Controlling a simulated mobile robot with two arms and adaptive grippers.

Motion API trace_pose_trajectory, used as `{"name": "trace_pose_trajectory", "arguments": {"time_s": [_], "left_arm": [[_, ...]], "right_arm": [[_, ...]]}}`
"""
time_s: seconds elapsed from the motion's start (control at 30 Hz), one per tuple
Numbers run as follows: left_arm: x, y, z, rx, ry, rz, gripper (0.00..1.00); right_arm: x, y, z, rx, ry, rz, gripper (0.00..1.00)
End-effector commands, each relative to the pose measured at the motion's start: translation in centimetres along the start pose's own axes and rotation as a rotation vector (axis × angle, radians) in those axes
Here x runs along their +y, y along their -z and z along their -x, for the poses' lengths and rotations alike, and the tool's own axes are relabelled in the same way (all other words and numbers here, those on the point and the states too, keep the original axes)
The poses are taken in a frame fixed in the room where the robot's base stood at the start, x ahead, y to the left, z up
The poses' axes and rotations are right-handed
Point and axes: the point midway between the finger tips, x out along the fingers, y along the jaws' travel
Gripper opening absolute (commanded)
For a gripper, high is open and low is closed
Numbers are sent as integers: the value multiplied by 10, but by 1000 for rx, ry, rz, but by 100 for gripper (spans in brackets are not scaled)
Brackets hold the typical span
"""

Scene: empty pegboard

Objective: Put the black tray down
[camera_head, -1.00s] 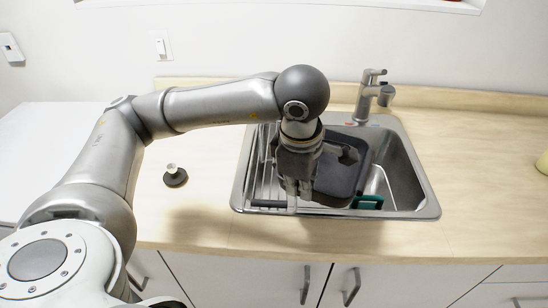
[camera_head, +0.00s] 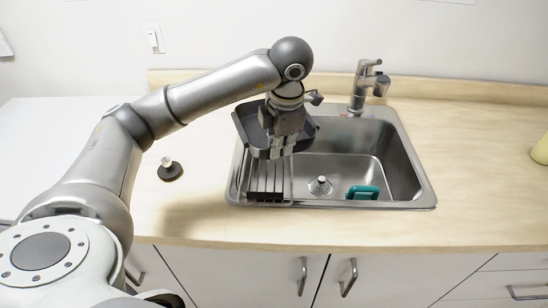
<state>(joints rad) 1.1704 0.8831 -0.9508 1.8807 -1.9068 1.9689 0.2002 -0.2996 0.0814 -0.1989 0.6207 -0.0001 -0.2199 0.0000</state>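The black tray (camera_head: 248,126) is a shallow dark tray with raised edges. It is above the left part of the sink, over the rack side. My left gripper (camera_head: 277,150) points down at the tray and appears shut on its near wall; the fingers and wrist hide the tray's middle. The tray looks slightly tilted, and I cannot tell whether its underside touches the rack. My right gripper is out of view.
A teal item (camera_head: 363,192) and the drain (camera_head: 320,186) show in the basin. The faucet (camera_head: 366,85) stands behind. A stopper (camera_head: 170,170) is on the left counter. The right counter (camera_head: 480,170) is mostly clear.

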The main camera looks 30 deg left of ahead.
Motion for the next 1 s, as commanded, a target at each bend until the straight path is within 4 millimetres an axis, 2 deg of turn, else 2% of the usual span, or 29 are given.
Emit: {"name": "trace_pose_trajectory", "arguments": {"time_s": [0.1, 0.23, 0.47, 0.63, 0.73, 1.0], "left_arm": [[14, 0, -24, 6, 2, 0, 0], [24, 0, -43, 4, 1, -1, 0], [34, -1, -62, 3, 1, -2, 0], [30, -1, -84, 3, 2, -5, 0], [29, -2, -90, 0, 0, -4, 0], [28, -2, -93, -1, 0, -4, 0]], "right_arm": [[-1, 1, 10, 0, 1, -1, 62], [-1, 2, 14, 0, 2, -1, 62], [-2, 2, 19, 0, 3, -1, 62], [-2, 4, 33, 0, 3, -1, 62], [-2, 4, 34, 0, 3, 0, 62], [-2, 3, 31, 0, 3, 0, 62]]}}
